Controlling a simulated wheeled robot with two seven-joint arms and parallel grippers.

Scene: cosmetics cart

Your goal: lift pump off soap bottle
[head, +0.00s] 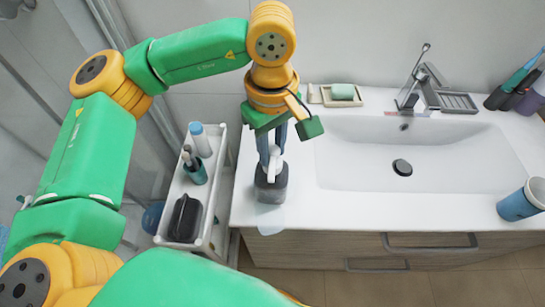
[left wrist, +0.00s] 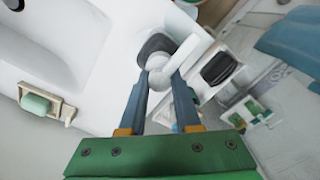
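The soap bottle (head: 271,188) is dark grey and stands upright at the left front corner of the white sink counter. Its white pump (head: 273,158) sits at the bottle's top, between the fingers of my left gripper (head: 271,152). In the left wrist view, the gripper's two blue-grey fingertips (left wrist: 163,76) lie on either side of the white pump (left wrist: 157,80), with the dark bottle (left wrist: 157,45) beyond. I cannot tell whether the fingers press on the pump. My right gripper is not in view.
A white cart (head: 213,207) with bottles and a black case (head: 185,218) stands left of the counter. A soap dish (head: 330,97) with green soap (head: 342,92) lies behind the bottle. The basin (head: 430,155) and faucet (head: 412,85) are to the right, and a blue cup (head: 517,206) is at far right.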

